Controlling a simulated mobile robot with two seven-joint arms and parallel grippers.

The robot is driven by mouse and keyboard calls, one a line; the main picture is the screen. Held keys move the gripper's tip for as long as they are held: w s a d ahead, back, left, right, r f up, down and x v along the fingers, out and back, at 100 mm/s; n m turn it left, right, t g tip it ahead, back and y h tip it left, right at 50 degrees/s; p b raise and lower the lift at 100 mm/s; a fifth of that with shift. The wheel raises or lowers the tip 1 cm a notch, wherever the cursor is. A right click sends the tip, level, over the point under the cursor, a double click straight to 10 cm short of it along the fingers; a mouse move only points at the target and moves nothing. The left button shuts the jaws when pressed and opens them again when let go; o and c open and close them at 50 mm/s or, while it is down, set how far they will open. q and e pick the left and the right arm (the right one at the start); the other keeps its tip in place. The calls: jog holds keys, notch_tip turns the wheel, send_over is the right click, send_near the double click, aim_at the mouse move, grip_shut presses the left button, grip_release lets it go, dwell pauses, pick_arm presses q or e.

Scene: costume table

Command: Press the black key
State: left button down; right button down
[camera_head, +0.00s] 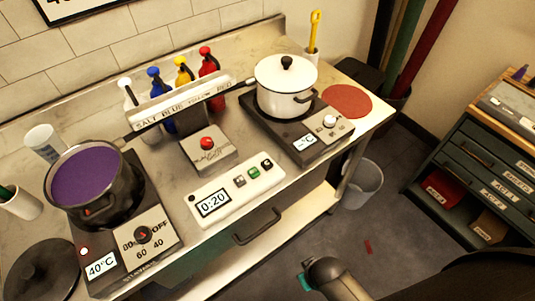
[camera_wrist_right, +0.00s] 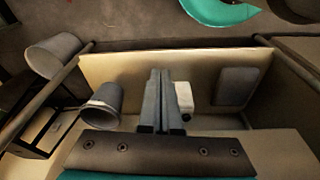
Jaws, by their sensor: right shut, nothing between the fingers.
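The white timer box (camera_head: 237,194) lies at the front of the table in the head view, its display reading 0:20. It has three small keys: a left key (camera_head: 239,181), a middle key (camera_head: 253,171) and a right key (camera_head: 266,162). The right one looks darkest, but their colours are hard to tell at this size. My right gripper (camera_wrist_right: 160,72) shows in the right wrist view, its two grey fingers together and empty. The timer keys are not visible there. My left gripper is in neither view.
A pot with purple liquid (camera_head: 85,177) stands on the left hotplate, a white lidded pot (camera_head: 286,84) on the right one. A red-button box (camera_head: 207,149) sits behind the timer under a labelled bar (camera_head: 180,101). A grey bin (camera_head: 362,184) stands right of the table.

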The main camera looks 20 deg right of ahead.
jog(key=w+a+r+t+p, duration=0.1)
jog(key=w+r+p, duration=0.2)
jog(key=r, duration=0.6)
jog(key=w+r+p, duration=0.2)
jog(key=r+p, duration=0.1)
jog(key=r, duration=0.7)
notch_tip(320, 180, up, 14)
jog(key=n+t+y+p, duration=0.5)
jog(key=n+p, duration=0.1)
jog(key=n, duration=0.7)
send_over(271, 165)
jog(key=shift+f, duration=0.15)
jog(key=shift+f, duration=0.15)
notch_tip(271, 165, down, 8)
jog(key=b, duration=0.8)
jog(key=shift+f, duration=0.3)
